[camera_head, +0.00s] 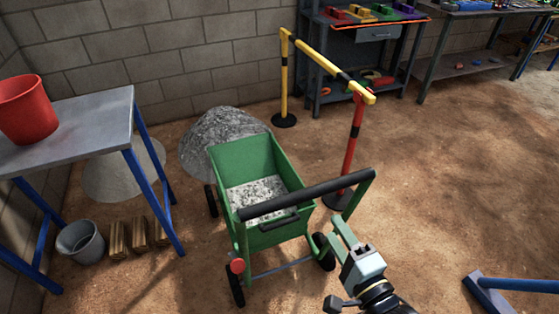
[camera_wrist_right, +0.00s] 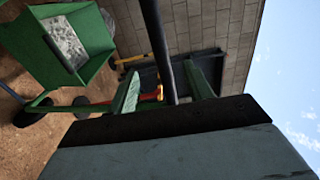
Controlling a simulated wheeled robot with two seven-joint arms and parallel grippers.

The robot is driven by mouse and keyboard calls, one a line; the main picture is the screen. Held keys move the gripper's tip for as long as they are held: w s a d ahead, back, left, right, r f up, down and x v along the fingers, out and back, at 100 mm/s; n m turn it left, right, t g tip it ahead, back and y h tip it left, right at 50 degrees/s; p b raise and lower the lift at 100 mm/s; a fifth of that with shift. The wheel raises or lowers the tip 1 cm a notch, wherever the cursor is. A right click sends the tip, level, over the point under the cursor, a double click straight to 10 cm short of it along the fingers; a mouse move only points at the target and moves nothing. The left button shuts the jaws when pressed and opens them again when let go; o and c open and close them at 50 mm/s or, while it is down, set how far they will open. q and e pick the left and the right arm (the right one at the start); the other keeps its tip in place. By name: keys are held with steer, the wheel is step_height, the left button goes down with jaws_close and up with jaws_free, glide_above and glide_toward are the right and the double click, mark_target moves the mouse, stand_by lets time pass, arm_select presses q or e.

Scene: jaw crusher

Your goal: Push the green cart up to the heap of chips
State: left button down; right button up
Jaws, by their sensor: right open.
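The green cart (camera_head: 255,165) stands mid-view with grey chips (camera_head: 262,196) inside and black wheels. Its black handle bar (camera_head: 305,194) faces me. The heap of chips (camera_head: 222,130) lies just behind the cart; the cart hides part of its front, and I cannot tell whether they touch. My right gripper (camera_head: 345,230) is open below the bar's right part. In the right wrist view the bar (camera_wrist_right: 158,45) runs between the open fingers of the gripper (camera_wrist_right: 166,85); I cannot tell whether they touch it. The cart (camera_wrist_right: 65,45) shows there at upper left. My left gripper is not in view.
A yellow-and-red barrier (camera_head: 345,82) stands right of the cart and heap. A blue-legged table (camera_head: 85,120) with a red bucket (camera_head: 26,108) stands left. A grey bucket (camera_head: 80,242) and wood pieces (camera_head: 118,240) lie beneath. Open ground lies right.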

steer(key=shift+f, duration=0.1)
steer(key=s+d+f+n+g+h+p, duration=0.25)
steer(key=s+f+n+g+p, duration=0.2)
steer(key=f, duration=0.75)
steer(key=s+d+f+n+g+h+p, duration=0.2)
steer(key=s+d+f+n+g+p, duration=0.3)
steer(key=f, duration=0.7)
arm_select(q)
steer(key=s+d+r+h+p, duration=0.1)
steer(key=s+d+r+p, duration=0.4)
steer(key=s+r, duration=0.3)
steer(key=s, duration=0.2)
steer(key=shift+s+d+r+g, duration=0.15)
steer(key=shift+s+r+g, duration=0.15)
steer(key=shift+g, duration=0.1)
arm_select(e)
steer(key=s+d+f+n+g+h, duration=0.1)
steer(key=s+d+f+n+g, duration=0.1)
steer(key=s, duration=1)
steer(key=s+d+f+n+g, duration=0.2)
steer(key=s+f+n+g, duration=0.2)
steer(key=s, duration=0.8)
steer(key=shift+s+d+f+n+h, duration=0.2)
steer(key=shift+f+n+h, duration=0.15)
steer(key=shift+f+n, duration=0.25)
steer(key=shift+g, duration=0.25)
